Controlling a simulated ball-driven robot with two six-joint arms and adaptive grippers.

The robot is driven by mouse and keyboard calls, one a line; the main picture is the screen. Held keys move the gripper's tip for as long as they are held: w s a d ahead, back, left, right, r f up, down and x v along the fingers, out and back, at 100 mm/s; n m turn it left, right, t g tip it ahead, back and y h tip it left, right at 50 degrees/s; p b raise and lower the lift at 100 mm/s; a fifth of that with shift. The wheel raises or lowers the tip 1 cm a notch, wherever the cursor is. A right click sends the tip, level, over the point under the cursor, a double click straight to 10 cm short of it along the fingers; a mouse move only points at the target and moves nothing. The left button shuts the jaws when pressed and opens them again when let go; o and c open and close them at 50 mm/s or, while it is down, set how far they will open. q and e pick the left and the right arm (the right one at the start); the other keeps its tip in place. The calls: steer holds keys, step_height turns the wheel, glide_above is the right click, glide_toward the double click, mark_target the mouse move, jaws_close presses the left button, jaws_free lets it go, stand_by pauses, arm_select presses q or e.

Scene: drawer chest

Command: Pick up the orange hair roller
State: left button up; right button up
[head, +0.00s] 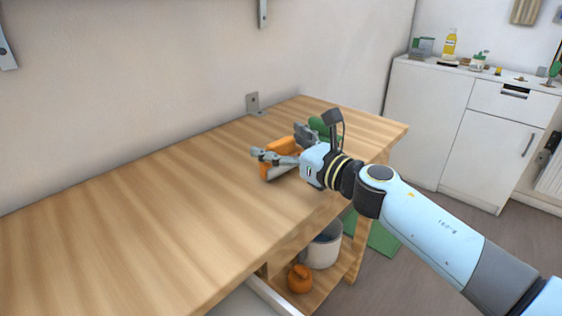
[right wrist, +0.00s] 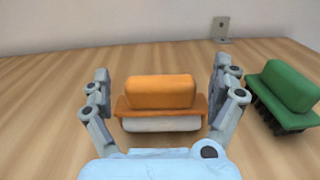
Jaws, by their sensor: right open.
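An orange thing (right wrist: 160,92) lies on the wooden tabletop, between the two fingers of my right gripper in the right wrist view. It has a rounded block on a wider orange plate with a pale underside, so it looks more like a brush than a hair roller. In the head view the orange thing (head: 284,145) is partly hidden by the fingers. My right gripper (head: 278,153) is open around it, with a visible gap on both sides in the right wrist view (right wrist: 161,75). My left gripper is out of view.
A green brush (right wrist: 287,95) with dark bristles lies just right of the right finger. The wooden table (head: 130,235) is clear to the left. Below it, a shelf holds a grey-white pot (head: 323,248) and a rounded orange object (head: 299,279). A white cabinet (head: 430,120) stands behind.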

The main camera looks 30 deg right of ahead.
steer(key=shift+c, duration=0.4)
steer(key=c, duration=1.3)
steer(key=shift+o, duration=0.2)
steer(key=shift+r+p, duration=0.4)
steer(key=shift+r, duration=0.1)
step_height(320, 180, up, 3)
steer(key=p, duration=0.2)
steer(key=shift+r+p, duration=0.2)
steer(key=shift+p, duration=0.15)
steer(key=s+d+r+b, duration=0.3)
steer(key=s+d+r, duration=0.2)
steer(key=d, duration=0.5)
steer(key=shift+s+r+b, duration=0.35)
steer(key=shift+r, duration=0.45)
